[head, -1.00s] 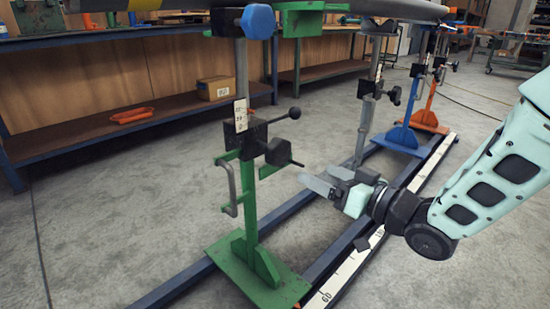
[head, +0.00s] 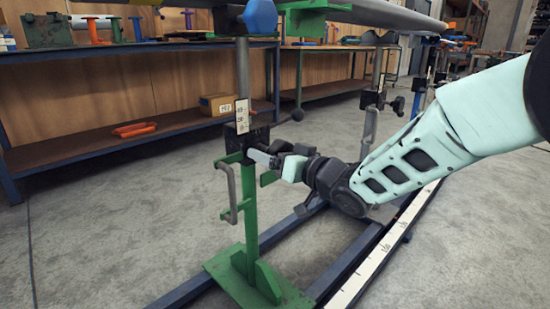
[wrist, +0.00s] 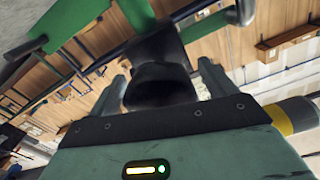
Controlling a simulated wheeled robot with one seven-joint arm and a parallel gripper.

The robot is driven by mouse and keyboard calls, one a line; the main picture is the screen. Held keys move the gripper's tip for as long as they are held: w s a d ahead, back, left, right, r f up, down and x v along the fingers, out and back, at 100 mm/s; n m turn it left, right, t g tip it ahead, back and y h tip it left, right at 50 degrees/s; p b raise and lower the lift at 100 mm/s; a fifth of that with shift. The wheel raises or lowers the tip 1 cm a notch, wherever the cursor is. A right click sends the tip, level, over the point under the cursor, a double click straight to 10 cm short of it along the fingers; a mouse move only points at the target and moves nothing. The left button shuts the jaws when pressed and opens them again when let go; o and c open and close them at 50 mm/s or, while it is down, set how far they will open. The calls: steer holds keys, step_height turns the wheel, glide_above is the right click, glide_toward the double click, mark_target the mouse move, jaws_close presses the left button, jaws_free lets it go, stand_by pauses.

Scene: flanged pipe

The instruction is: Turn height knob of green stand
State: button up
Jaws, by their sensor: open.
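The green stand (head: 251,215) stands left of centre in the head view, with a black clamp block (head: 236,143) and a height scale plate (head: 242,116) on its post. My gripper (head: 262,157) is at the clamp block and hides most of the knob there. In the wrist view, the black knob (wrist: 160,82) lies between my gripper's two fingers (wrist: 163,86), with gaps visible at its sides. The fingers are open and not closed on it. Green stand parts (wrist: 62,22) show at the upper left of the wrist view.
A blue hexagonal knob (head: 260,18) and a grey pipe (head: 385,14) are overhead. Floor rails (head: 345,270) run on the right. A workbench (head: 130,45) stands behind; floor at left is clear.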

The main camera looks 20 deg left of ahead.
steer(key=c, duration=1)
steer(key=shift+n, duration=0.3)
steer(key=n, duration=0.2)
steer(key=shift+w+n+p, duration=0.1)
steer(key=shift+n+p, duration=0.2)
steer(key=shift+n, duration=0.1)
steer(key=n, duration=0.3)
steer(key=shift+d+n, duration=0.1)
steer(key=shift+n, duration=0.2)
steer(key=n+b, duration=0.1)
steer(key=n, duration=0.3)
steer(key=shift+w+n+b, duration=0.1)
steer(key=shift+n+b, duration=0.45)
steer(key=shift+n, duration=1.35)
